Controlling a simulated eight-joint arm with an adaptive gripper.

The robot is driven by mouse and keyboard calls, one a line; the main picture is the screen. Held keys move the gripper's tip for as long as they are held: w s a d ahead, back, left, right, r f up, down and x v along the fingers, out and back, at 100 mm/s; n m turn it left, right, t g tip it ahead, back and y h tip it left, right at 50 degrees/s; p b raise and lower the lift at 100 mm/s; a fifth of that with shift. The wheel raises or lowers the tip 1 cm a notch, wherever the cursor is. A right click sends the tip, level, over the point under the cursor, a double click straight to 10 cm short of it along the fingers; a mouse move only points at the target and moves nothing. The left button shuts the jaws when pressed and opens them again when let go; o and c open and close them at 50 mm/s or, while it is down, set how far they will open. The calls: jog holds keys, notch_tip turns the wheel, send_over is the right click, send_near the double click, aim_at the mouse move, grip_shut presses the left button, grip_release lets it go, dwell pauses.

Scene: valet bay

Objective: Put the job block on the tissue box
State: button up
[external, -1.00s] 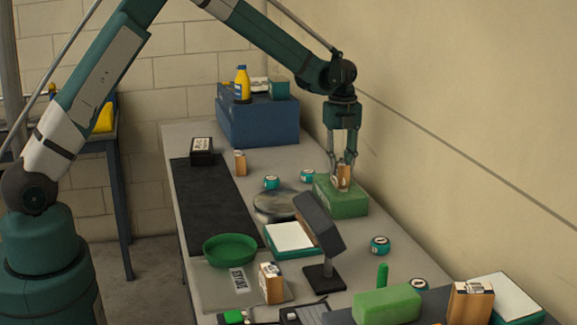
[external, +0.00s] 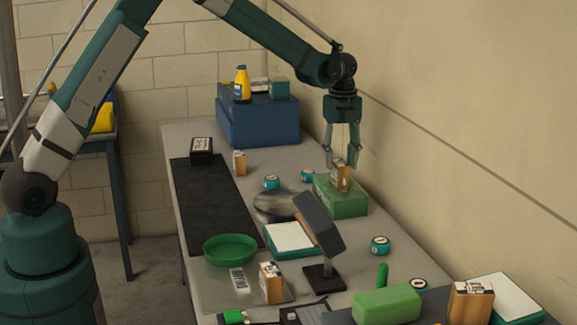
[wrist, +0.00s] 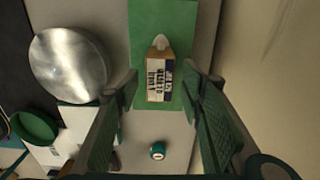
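The job block (external: 341,178), a small wooden block with a printed label, stands upright on top of the green tissue box (external: 341,202). In the wrist view the block (wrist: 159,75) sits on the green box top (wrist: 146,22), beside the white tissue tuft. My gripper (external: 343,163) is open just above the block, with one finger on each side of it. In the wrist view the fingers (wrist: 160,95) are spread wide and clear of the block.
A silver round dish (external: 275,205), a dark tilted stand (external: 320,226) and several small teal round items (external: 380,245) are near the box. A blue case (external: 258,122) with a yellow bottle (external: 242,84) stands at the back. The wall runs close on the right.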

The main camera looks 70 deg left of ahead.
aim_at(340, 163)
notch_tip(340, 163, up, 10)
dwell(0.5)
dwell(0.6)
jog(key=s+d+r+n+t, duration=0.2)
jog(key=s+d+r+n, duration=0.2)
jog(key=s+d+r, duration=0.55)
jog(key=s+d+r+n+t, duration=0.1)
jog(key=s+d+r+n, duration=0.5)
jog(key=s+d, duration=0.6)
jog(key=s+d+f+n+t, duration=0.2)
jog(key=s+d+n, duration=0.2)
jog(key=s, duration=0.8)
jog(key=s+d+f+n+t, duration=0.2)
jog(key=s+d, duration=0.6)
jog(key=s, duration=0.5)
jog(key=shift+d+f+n, duration=0.2)
jog(key=shift+f+n, duration=0.5)
jog(key=shift+n, duration=0.3)
